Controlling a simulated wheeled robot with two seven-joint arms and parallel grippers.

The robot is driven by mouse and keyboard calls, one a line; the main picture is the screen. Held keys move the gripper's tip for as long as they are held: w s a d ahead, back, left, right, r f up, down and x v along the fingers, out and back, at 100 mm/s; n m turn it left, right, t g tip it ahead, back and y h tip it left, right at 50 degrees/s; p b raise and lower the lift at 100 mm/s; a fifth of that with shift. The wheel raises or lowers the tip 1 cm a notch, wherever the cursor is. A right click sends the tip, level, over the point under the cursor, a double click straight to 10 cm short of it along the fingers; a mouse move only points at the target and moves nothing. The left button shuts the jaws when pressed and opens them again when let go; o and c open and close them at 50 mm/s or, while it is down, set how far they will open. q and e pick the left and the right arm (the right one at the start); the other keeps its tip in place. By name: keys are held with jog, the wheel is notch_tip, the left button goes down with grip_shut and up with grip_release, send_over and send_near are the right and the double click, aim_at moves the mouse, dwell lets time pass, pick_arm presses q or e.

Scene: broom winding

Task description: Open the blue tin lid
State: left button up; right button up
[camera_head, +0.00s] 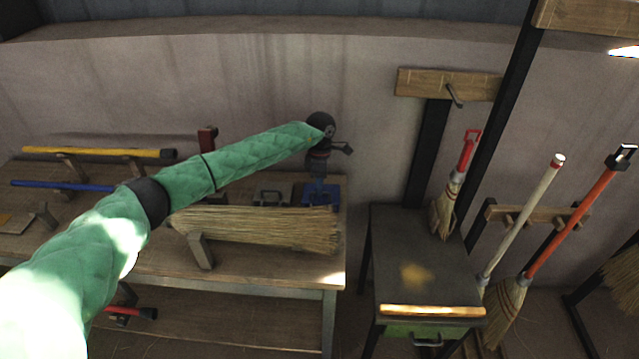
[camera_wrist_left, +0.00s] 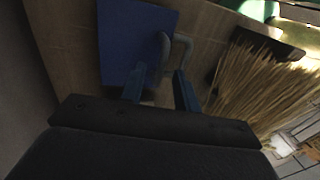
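The blue tin (camera_head: 333,188) stands at the back right end of the workbench, partly hidden by my left gripper. In the left wrist view its flat blue lid (camera_wrist_left: 137,35) fills the upper middle, with a grey loop handle (camera_wrist_left: 186,46) at its right side. My left gripper (camera_head: 319,176) points down over the tin. In the left wrist view its two blue fingers (camera_wrist_left: 160,85) are apart, with the lower end of the handle near the fingertips. I cannot tell whether they touch it. The lid looks closed. My right gripper is not in view.
A straw bundle (camera_head: 262,226) lies on the bench (camera_head: 240,266) in front of the tin. A grey case with a handle (camera_head: 272,193) stands just left of the tin. A dark table (camera_head: 400,245) and several brooms stand to the right. The wall is close behind.

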pick_arm(q)
jog(key=shift+f, duration=0.15)
grip_shut()
dwell(0.4)
